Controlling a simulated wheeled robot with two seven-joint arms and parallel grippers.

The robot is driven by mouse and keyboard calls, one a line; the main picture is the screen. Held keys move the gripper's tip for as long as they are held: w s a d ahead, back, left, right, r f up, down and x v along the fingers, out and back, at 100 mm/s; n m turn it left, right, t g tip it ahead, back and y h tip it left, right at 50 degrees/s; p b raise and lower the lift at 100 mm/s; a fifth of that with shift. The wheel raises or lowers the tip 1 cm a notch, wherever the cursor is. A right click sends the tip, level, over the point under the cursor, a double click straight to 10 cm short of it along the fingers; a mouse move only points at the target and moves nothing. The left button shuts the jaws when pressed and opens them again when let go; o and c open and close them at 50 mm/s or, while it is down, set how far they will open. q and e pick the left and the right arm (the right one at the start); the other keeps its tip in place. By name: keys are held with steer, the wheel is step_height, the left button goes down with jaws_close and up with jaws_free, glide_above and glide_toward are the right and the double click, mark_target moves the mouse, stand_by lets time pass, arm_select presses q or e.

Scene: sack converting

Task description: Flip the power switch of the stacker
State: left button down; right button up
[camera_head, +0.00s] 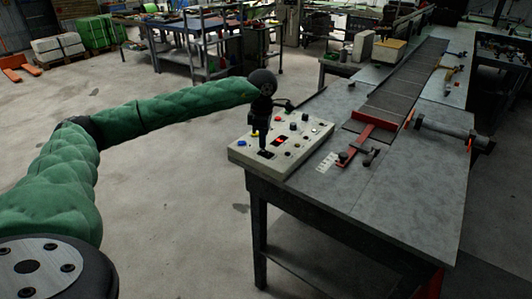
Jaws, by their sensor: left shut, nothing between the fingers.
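A pale control box (289,165) lies on the near left corner of the grey metal table. Its top carries several coloured knobs and buttons, among them a blue one (239,143) and a yellow one. A red rocker switch (279,141) sits in a dark frame near the middle of the box. My left gripper (263,150) points down over the box's left part, at a dark-framed switch, left of and nearer than the red rocker. It is shut and empty. I cannot tell whether its tips touch the panel. My right gripper does not show.
The table (395,200) bears a roller track (408,80), a red bracket (374,130) and a dark roller bar (455,133) to the right of the box. The floor left of the table is clear.

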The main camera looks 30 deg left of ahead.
mark_target(263, 151)
arm_select(q)
steer(key=shift+f+b, duration=0.7)
steer(key=shift+f, duration=0.3)
stand_by(0.7)
steer(key=shift+r, duration=0.15)
steer(key=shift+r+p, duration=0.95)
steer(key=shift+r, duration=2.45)
steer(key=shift+f, duration=0.1)
